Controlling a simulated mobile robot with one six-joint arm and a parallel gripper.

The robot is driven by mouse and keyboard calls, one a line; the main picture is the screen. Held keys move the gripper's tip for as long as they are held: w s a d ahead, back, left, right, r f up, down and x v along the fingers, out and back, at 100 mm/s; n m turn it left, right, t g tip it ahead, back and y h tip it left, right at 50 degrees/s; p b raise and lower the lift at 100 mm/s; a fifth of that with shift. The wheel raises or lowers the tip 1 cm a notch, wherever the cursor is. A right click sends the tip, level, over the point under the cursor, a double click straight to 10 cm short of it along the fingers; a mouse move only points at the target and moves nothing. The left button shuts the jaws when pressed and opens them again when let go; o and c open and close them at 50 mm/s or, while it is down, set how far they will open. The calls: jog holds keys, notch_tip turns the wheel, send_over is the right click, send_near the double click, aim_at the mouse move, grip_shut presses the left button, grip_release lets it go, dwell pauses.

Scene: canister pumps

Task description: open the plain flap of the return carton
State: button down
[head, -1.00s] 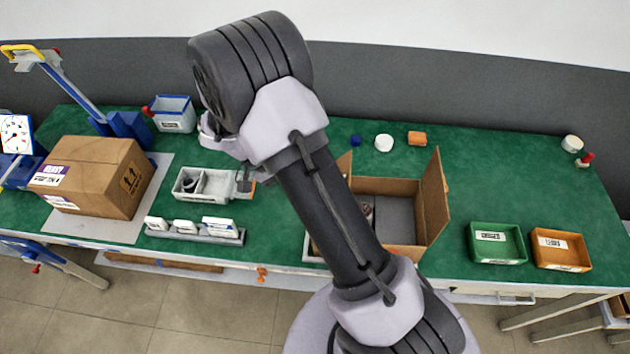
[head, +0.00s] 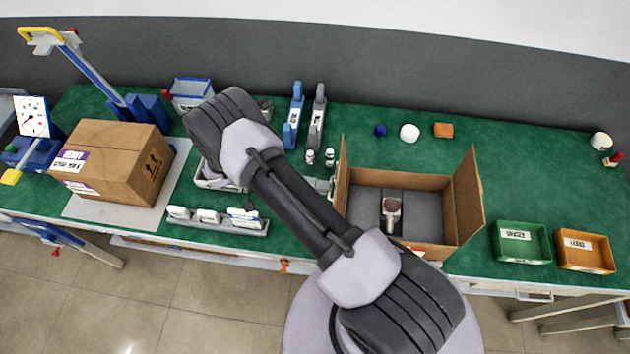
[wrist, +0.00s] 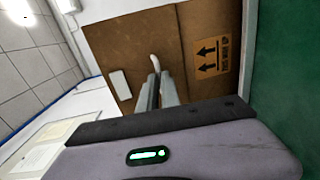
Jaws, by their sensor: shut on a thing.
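An open brown carton (head: 422,243) stands right of centre in the head view. Its left flap (head: 342,182) stands nearly upright, and its right flap (head: 468,195) leans outward. A grey insert with a pump part (head: 391,208) lies inside. A closed carton (head: 115,150) with a white and purple label stands at the left. In the wrist view, my gripper (wrist: 157,82) is shut on a small pale tab (wrist: 154,62) against brown cardboard (wrist: 135,50). The cardboard carries an arrow label (wrist: 212,58) and a white patch (wrist: 120,85). In the head view my arm hides the jaws.
Green (head: 522,243) and orange (head: 585,251) trays stand right of the open carton. A rack (head: 215,222) of white blocks lies at the front left. Bottles (head: 310,157) and upright blue and grey holders stand behind my arm.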

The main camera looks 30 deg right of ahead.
jog(key=shift+f, duration=0.1)
dwell(0.5)
jog(key=c, duration=1.6)
grip_release()
jog(key=shift+a, duration=0.1)
jog(key=shift+o, duration=0.2)
jog(key=v, duration=0.7)
jog(key=shift+w+a, duration=0.2)
